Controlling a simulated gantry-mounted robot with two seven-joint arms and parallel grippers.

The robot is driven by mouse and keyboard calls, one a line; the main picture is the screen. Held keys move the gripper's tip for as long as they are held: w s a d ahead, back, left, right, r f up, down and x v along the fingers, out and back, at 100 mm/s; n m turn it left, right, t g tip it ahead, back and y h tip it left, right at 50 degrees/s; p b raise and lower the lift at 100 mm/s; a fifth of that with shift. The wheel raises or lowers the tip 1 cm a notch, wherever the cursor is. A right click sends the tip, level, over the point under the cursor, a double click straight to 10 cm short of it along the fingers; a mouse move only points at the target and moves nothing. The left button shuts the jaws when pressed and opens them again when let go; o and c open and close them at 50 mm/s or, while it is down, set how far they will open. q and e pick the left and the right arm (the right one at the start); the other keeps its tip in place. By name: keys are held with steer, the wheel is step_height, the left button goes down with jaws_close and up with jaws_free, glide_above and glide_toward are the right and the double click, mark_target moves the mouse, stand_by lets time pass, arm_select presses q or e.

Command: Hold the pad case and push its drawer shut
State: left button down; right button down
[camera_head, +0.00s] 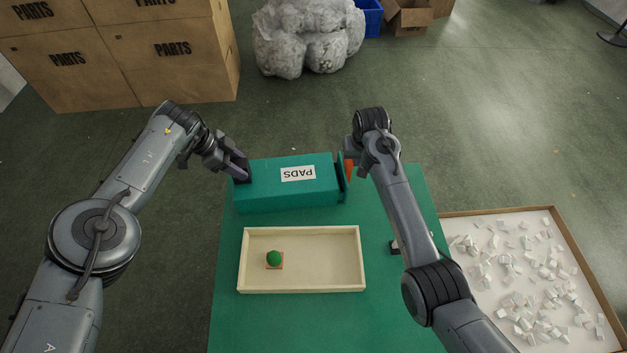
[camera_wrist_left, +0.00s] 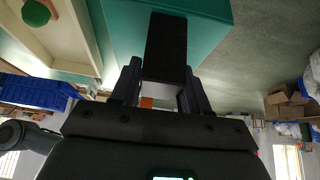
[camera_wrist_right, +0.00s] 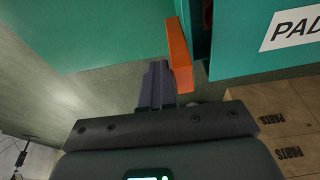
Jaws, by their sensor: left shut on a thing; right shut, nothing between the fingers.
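The teal pad case (camera_head: 265,185), with a white PADS label (camera_head: 298,173), lies at the back of the green table. My left gripper (camera_head: 240,173) is shut on the dark handle (camera_wrist_left: 166,45) at the case's left end. The drawer front (camera_head: 343,178), with an orange handle (camera_head: 349,169), is at the right end, and a narrow gap shows between it and the case. My right gripper (camera_head: 357,158) is shut and empty beside the orange handle, which also shows in the right wrist view (camera_wrist_right: 179,55). Whether its fingertips touch the drawer front is unclear.
A shallow wooden tray (camera_head: 302,289) holding a small block with a green ball (camera_head: 274,258) stands in front of the case. A dark item (camera_head: 395,247) is partly hidden by my right arm. A box of white pieces (camera_head: 572,230) stands at the right.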

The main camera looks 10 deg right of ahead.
arm_select(q)
steer(key=shift+s+f, duration=0.15)
steer(key=shift+f, duration=0.2)
arm_select(e)
steer(key=shift+a, duration=1.05)
steer(key=shift+d, duration=0.65)
steer(key=w+v, duration=0.1)
steer(key=v, duration=0.5)
steer(key=shift+w+r, duration=0.25)
steer(key=shift+r, duration=0.3)
